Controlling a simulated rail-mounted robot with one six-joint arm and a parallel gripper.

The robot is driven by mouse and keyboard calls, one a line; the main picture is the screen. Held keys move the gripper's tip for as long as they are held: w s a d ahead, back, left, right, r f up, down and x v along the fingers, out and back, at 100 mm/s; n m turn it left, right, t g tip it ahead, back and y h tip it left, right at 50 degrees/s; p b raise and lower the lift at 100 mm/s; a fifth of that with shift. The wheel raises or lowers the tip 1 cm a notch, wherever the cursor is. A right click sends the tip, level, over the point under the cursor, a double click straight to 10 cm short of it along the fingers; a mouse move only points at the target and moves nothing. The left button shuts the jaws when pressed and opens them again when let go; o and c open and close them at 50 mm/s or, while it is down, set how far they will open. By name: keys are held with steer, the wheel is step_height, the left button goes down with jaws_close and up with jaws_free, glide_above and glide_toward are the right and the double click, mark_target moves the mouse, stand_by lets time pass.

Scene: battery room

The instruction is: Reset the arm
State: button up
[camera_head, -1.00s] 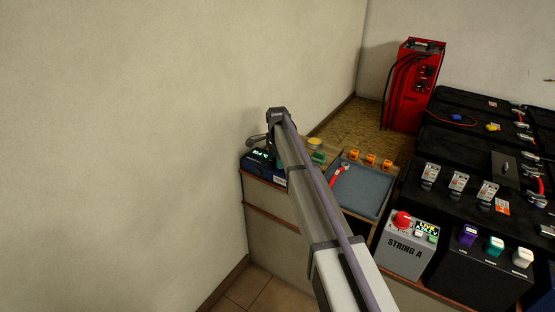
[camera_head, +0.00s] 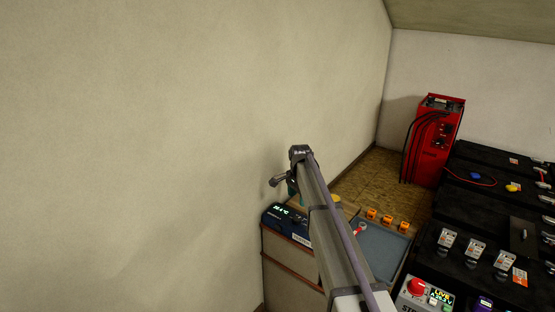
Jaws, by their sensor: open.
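My arm reaches up from the bottom of the head view, over the left end of the bench. My gripper (camera_head: 278,182) is at its far end, small and dark, sticking out to the left near the plain wall. It is open, and I see nothing held in it. Below it in the picture stands a dark blue device with a lit display (camera_head: 288,219), on a cabinet. My arm hides part of the bench behind it.
A blue-grey tray (camera_head: 383,249) with a red-handled tool (camera_head: 360,230) lies right of my arm, with several orange pieces (camera_head: 387,220) behind it. Black battery units (camera_head: 480,216) fill the right. A red charger (camera_head: 433,142) stands at the back. The left wall (camera_head: 150,140) is bare.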

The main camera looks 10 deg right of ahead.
steer(key=s+r+n+p, duration=0.2)
steer(key=s+n, duration=0.2)
steer(key=s, duration=0.9)
steer(key=s+r+n+p, duration=0.3)
steer(key=s+n, duration=0.1)
steer(key=s, duration=0.9)
steer(key=s+r+n+p, duration=0.2)
steer(key=s+n, duration=0.2)
steer(key=s, duration=0.9)
steer(key=shift+s+r+n+p, duration=0.3)
steer(key=shift+s+r+p, duration=0.05)
steer(key=shift+r+p, duration=0.05)
